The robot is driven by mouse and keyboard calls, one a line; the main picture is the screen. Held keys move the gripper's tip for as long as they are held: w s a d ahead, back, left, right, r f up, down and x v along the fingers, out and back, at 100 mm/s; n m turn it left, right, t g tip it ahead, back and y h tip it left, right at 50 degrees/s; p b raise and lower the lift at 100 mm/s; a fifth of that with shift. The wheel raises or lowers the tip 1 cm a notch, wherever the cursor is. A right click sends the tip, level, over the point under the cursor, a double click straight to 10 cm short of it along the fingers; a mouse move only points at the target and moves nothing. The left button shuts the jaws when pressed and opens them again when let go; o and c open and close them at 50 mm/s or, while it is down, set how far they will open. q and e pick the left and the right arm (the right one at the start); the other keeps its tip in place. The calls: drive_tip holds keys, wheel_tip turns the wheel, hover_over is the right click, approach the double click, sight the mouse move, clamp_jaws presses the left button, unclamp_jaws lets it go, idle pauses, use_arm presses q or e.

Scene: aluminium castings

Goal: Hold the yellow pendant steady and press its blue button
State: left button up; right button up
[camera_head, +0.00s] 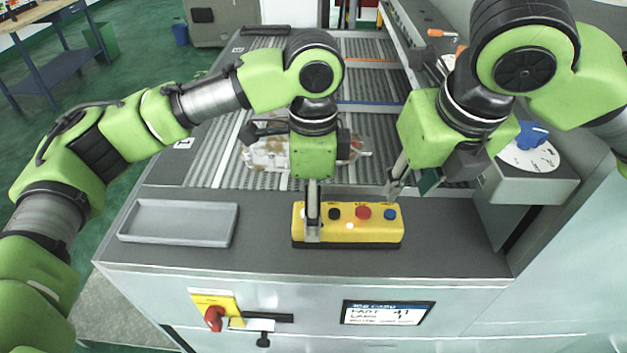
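The yellow pendant (374,233) lies on the grey front ledge of the machine, with a row of buttons on top. Its blue button (390,214) is at the right end, beside a red one and a black one. My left gripper (313,232) comes down at the pendant's left end. Its near finger overlaps the front face and appears closed on the pendant; the far finger is hidden. My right gripper (394,190) is shut and empty, tilted, with its tips just above and behind the blue button. Contact with the button cannot be made out.
A grey empty tray (178,243) lies left on the ledge. A metal casting (268,153) rests on the slatted conveyor behind my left gripper. A grey box with a blue knob (532,137) stands right. A red switch (214,318) and a small screen (387,313) are on the front panel.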

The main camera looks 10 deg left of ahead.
use_arm(q)
drive_tip(key=shift+f, duration=1.7)
drive_tip(key=c, duration=1.6)
use_arm(e)
clamp_jaws()
